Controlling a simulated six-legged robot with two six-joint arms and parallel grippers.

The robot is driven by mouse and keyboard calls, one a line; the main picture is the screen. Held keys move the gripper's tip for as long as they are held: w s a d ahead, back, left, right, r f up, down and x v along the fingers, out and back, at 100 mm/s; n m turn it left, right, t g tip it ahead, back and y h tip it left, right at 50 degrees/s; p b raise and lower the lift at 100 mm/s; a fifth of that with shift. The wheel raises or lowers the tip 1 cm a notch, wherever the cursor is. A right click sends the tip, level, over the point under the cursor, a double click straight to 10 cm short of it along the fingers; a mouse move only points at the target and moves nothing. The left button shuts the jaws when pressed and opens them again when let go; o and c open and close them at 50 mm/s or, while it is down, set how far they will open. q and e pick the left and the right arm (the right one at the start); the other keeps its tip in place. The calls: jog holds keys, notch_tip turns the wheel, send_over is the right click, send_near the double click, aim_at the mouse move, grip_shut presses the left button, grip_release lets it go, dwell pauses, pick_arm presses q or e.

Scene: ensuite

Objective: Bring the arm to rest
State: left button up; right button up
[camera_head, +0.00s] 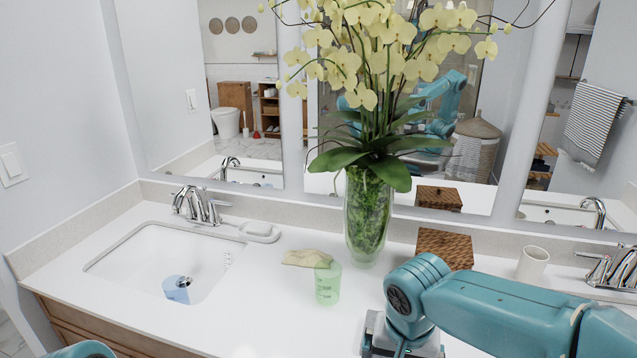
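My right arm (500,305) comes in from the right, teal, and reaches across the front right of the white counter (270,325). Its grey wrist end (375,335) points down at the bottom edge of the picture. The fingers of my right gripper cannot be made out, so I cannot tell if it is open or holds anything. Of my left arm only a small teal curve (85,350) shows at the bottom left. My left gripper is out of view.
A light blue cup (174,291) is in the sink (130,262). A green cup (327,287) stands by a beige cloth (306,258) and a tall glass vase (367,220) with yellow orchids. A wooden box (444,248) and white cup (532,264) stand behind my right arm.

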notch_tip(320, 180, down, 12)
jog(key=s+a+n+g+y, duration=0.1)
jog(key=s+a+y, duration=0.1)
jog(key=s+f+y, duration=0.2)
jog(key=s+f, duration=1.4)
jog(key=f, duration=0.4)
jog(key=shift+s+d+f, duration=0.15)
